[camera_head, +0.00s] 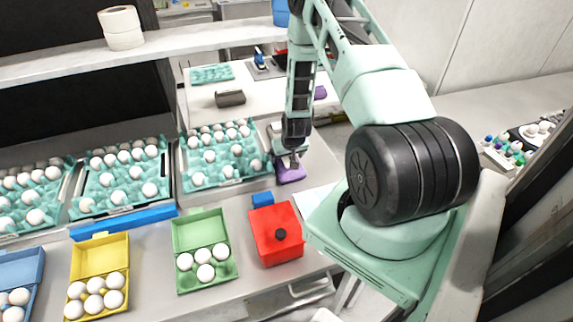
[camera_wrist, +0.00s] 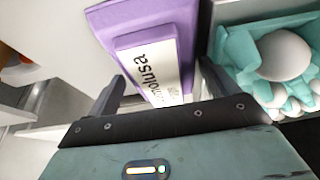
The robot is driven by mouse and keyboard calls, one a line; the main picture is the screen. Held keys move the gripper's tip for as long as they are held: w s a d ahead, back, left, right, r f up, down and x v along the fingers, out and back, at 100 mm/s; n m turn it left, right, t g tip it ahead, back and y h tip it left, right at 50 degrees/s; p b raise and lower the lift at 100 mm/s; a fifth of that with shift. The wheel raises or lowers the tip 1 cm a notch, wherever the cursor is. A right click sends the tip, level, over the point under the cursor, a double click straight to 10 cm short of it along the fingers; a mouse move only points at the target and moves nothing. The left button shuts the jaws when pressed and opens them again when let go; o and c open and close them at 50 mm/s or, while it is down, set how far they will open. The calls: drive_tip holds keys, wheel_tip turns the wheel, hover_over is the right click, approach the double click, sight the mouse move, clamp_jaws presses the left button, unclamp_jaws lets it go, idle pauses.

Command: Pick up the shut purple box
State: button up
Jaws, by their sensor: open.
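The shut purple box (camera_head: 289,176) lies on the worktop just right of a teal egg tray, below my gripper (camera_head: 293,161). In the wrist view the purple box (camera_wrist: 110,18) shows a white label with dark lettering. There my gripper (camera_wrist: 162,75) is open, its two fingers apart on either side of the label end of the box. No box is held. Whether the fingers touch the box cannot be told. In the head view my gripper hides part of the box.
A teal egg tray (camera_head: 184,182) with white eggs stands close left of the box; its eggs also show in the wrist view. Another purple object (camera_head: 320,92) lies farther back.

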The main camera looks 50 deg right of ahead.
drive_tip(key=c, duration=0.6)
drive_tip(key=shift+r, duration=0.25)
